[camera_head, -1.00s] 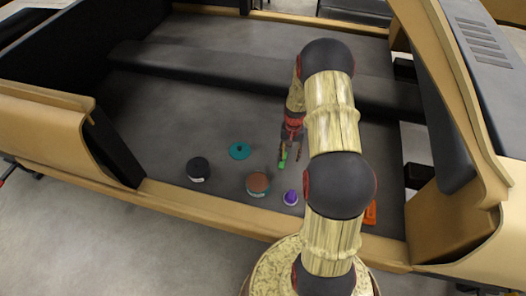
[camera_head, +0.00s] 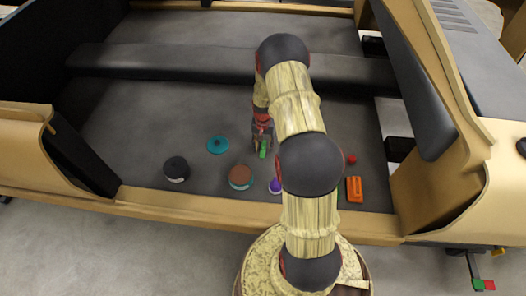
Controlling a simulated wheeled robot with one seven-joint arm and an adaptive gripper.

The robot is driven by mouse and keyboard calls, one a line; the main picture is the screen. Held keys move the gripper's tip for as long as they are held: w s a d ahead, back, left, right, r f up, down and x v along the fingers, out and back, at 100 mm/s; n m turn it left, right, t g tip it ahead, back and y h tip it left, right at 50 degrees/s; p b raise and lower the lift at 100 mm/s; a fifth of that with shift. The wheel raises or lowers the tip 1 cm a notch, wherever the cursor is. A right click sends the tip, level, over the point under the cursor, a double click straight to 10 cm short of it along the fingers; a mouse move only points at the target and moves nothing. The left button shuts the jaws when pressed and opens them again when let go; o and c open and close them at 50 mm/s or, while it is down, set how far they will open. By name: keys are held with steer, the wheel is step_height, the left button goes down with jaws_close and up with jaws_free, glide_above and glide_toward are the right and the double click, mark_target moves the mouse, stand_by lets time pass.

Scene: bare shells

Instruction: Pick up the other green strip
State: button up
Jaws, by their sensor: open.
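A small green strip (camera_head: 263,149) shows at the fingertips of my gripper (camera_head: 262,143), towards the back of the dark floor. I cannot tell whether it lies between the fingers or just in front of them. My gripper points down and is open; its fingers are small and partly hidden by the arm. A second sliver of green (camera_head: 338,196) shows at the right edge of my arm, left of an orange block (camera_head: 354,190); most of it is hidden behind the arm.
On the dark floor (camera_head: 120,130) stand a teal disc (camera_head: 218,145), a black round pot (camera_head: 177,169), a brown-topped pot (camera_head: 241,177) and a purple item (camera_head: 275,186). A red ball (camera_head: 351,158) lies behind the orange block. A tan ledge (camera_head: 170,204) runs along the front.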

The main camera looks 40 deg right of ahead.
steer(key=shift+c, duration=1.4)
steer(key=c, duration=0.6)
steer(key=shift+o, duration=0.2)
steer(key=shift+r, duration=0.1)
